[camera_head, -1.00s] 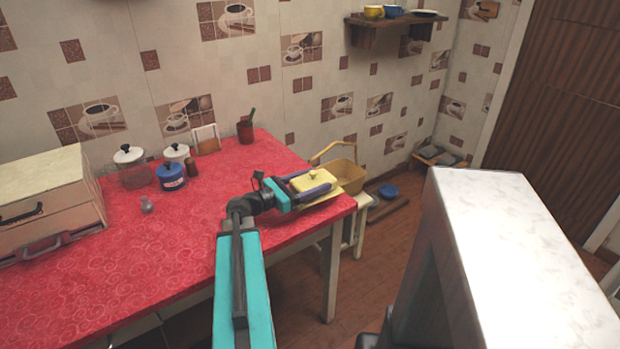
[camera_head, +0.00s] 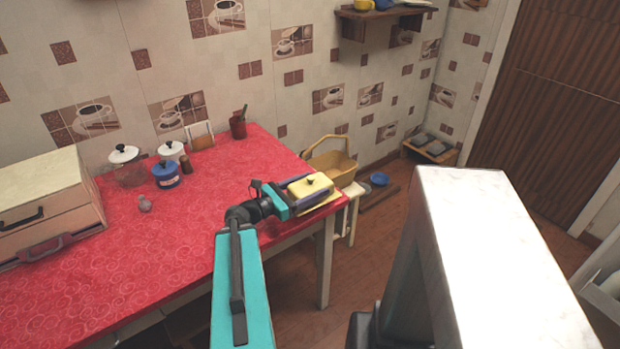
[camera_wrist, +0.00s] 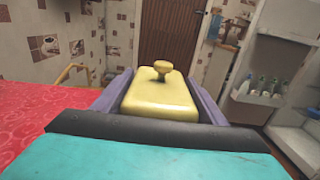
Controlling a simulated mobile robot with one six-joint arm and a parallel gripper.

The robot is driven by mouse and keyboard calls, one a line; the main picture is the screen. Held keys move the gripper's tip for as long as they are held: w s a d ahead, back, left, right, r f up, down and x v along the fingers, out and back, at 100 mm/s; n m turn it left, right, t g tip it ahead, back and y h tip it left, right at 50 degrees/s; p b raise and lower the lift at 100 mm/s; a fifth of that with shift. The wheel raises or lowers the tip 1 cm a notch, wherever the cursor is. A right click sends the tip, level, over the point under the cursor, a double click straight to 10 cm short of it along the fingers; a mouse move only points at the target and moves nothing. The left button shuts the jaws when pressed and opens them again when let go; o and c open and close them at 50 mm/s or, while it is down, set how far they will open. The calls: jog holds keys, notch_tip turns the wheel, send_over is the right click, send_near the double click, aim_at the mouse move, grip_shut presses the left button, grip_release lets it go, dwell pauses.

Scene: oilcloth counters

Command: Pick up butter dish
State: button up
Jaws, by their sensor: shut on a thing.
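The butter dish (camera_head: 311,186) is yellow, with a knobbed lid and a flat base plate. It is at the right end of the red table. My gripper (camera_head: 308,189) is shut on the dish, with one purple finger along each side of the lid. In the wrist view the butter dish (camera_wrist: 160,95) sits between both fingers, its knob upright. The dish looks level. I cannot tell whether its base touches the table or is just above it.
The red table (camera_head: 200,230) holds canisters (camera_head: 166,174), a dark red cup (camera_head: 238,128) and a bread box (camera_head: 45,205). A yellow basket (camera_head: 332,165) stands on a white stool beyond the table's right end. A white-topped block (camera_head: 480,250) stands at right.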

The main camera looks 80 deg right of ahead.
aim_at(316, 204)
jog(key=shift+s+a+r+p, duration=0.3)
jog(key=shift+a+p, duration=0.25)
jog(key=shift+p, duration=1)
jog(key=a+p, duration=0.1)
jog(key=p, duration=0.2)
jog(key=s+a+p, duration=0.1)
jog(key=a+p, duration=0.1)
jog(key=p, duration=0.1)
jog(key=shift+s+r, duration=0.15)
jog(key=shift+r, duration=0.05)
jog(key=p, duration=0.1)
jog(key=a+p, duration=0.1)
jog(key=p, duration=0.1)
jog(key=shift+s+a+p, duration=0.25)
jog(key=shift+s+p, duration=0.05)
jog(key=shift+s, duration=0.1)
jog(key=shift+a+f, duration=0.1)
jog(key=shift+f, duration=0.05)
